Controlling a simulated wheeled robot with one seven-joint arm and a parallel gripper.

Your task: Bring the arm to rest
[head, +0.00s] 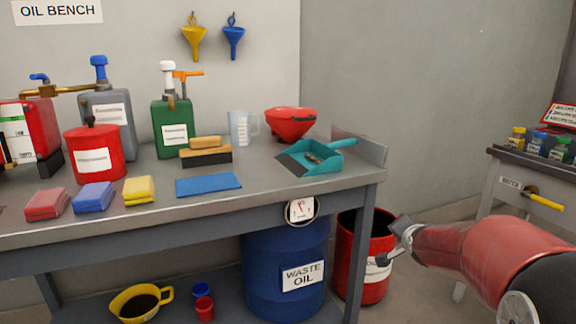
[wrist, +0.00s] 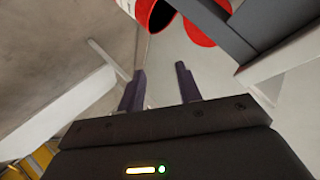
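My red arm (head: 470,255) reaches in from the right in the head view, over the floor to the right of the bench. My gripper (head: 392,243) is in front of the red bin, clear of the bench edge. In the wrist view, my gripper (wrist: 158,88) has its two dark fingers apart with nothing between them. It is open and empty. Part of the red bin (wrist: 158,14) shows beyond the fingertips in the wrist view.
The oil bench (head: 290,200) carries pump cans, cloths, a jug and a teal dustpan (head: 318,158). A red bin (head: 352,285) and a blue waste oil drum (head: 268,268) stand at its right end. A side table (head: 500,200) with small bottles is at the right.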

